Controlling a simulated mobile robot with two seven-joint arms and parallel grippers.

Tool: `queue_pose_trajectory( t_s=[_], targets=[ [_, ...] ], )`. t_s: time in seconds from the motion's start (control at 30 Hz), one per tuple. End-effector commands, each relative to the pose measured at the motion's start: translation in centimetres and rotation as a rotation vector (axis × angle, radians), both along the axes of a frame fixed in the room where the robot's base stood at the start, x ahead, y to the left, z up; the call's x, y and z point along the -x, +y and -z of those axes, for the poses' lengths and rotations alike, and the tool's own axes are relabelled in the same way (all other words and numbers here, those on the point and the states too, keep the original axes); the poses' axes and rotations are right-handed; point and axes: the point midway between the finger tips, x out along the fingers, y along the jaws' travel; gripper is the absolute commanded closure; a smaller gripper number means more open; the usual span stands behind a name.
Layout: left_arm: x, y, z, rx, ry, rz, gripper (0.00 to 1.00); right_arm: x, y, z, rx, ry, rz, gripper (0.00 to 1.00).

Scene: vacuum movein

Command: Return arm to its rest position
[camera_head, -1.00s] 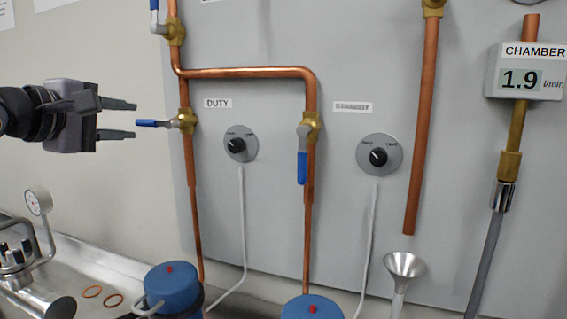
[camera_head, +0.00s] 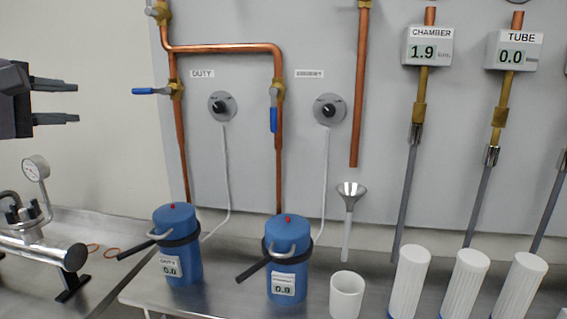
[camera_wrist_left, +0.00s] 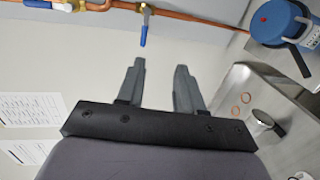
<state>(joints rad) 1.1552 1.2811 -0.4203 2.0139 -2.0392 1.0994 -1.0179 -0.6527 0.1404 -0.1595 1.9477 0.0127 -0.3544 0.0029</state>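My left gripper (camera_head: 70,102) is at the left edge of the head view, in front of the bare wall and left of the copper pipes. Its two fingers are apart with nothing between them. In the left wrist view the open fingers (camera_wrist_left: 160,85) also show, with a blue valve handle (camera_wrist_left: 144,30) beyond their tips and not touched. In the head view this horizontal handle (camera_head: 151,91) is on the DUTY pipe, to the right of the gripper. My right gripper shows in neither view.
Two blue pumps (camera_head: 180,262) (camera_head: 287,272) stand on the steel bench. A steel vessel with a gauge (camera_head: 36,168) is at the lower left. A white cup (camera_head: 346,295), a funnel (camera_head: 350,190) and white cylinders (camera_head: 411,278) are to the right. The wall around the left gripper is clear.

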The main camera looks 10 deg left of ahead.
Motion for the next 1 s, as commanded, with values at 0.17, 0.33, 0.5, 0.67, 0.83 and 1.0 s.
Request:
queue_pose_trajectory(
  t_s=[0.17,0.33,0.5,0.67,0.83,1.0],
  targets=[
    [-1.8,-7.5,6.4,0.310,0.173,0.245,0.64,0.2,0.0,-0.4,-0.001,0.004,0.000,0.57],
    [-1.5,-13.9,11.3,0.710,0.364,0.429,0.64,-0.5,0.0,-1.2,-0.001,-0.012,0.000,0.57],
    [-0.2,-18.7,14.9,1.222,0.586,0.532,0.64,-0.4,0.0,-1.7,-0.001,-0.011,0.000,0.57],
    [0.5,-20.6,17.8,1.745,0.781,0.522,0.64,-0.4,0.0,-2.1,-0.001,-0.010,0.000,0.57],
    [0.6,-20.3,22.0,2.333,0.942,0.380,0.64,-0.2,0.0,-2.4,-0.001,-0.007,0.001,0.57],
    [1.2,-18.7,28.5,2.933,1.012,0.086,0.64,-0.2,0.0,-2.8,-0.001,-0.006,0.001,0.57]
  ],
)
